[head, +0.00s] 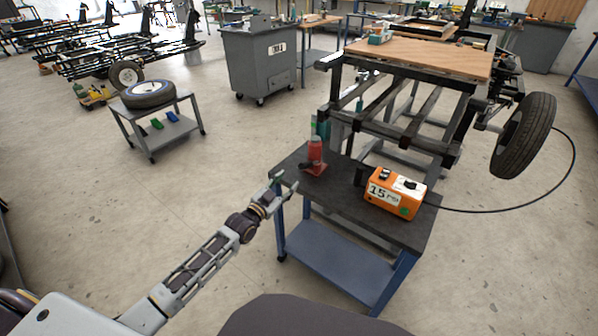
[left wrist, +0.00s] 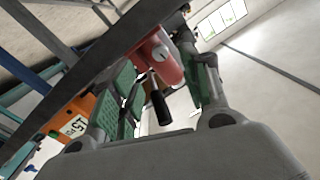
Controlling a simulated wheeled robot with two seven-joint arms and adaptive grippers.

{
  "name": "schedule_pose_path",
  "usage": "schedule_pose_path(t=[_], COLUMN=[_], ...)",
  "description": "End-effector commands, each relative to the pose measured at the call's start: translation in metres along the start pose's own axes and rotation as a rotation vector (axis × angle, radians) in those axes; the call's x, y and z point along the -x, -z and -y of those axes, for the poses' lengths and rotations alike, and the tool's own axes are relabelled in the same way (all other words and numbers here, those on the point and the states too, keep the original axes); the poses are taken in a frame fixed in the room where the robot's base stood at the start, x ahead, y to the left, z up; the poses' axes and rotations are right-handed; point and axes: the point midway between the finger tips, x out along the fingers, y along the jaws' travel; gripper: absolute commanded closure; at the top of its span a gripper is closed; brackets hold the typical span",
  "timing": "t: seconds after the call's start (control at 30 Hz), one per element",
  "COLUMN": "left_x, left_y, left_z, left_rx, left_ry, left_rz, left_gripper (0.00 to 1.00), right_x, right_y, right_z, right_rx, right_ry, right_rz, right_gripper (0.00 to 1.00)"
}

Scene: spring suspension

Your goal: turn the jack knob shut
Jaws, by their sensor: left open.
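The red jack (head: 315,153) stands upright near the left end of the dark-topped table. In the left wrist view its red body (left wrist: 168,65) shows tilted, with a black knob (left wrist: 160,103) on a thin metal stem reaching toward my palm. My left gripper (head: 283,181) is at the table's left edge, just in front of and to the left of the jack. Its green-padded fingers are spread, one on each side of the knob in the left wrist view, and hold nothing. I cannot tell whether a finger touches the knob. My right gripper is not in view.
An orange box marked 15 (head: 395,192) sits on the same table (head: 345,196), right of the jack, with a black cable running right. A dark frame with a wheel (head: 523,137) stands close behind. Open floor lies to the left.

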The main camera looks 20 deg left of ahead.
Motion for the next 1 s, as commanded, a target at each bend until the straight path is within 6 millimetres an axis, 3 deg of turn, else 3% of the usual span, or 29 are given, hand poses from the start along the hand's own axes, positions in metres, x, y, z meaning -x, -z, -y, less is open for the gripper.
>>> schedule_pose_path(t=[0.37, 1.0], left_x=[-0.030, -0.078], left_y=[0.000, 0.000], left_z=[0.000, 0.000], left_rx=[0.001, 0.001], left_ry=[0.001, 0.000], left_rz=[-0.001, -0.001], left_gripper=[0.54, 0.54], right_x=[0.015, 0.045], right_y=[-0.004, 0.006], right_z=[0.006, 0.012], right_rx=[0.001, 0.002], right_ry=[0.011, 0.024], right_rz=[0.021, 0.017], right_gripper=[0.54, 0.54])
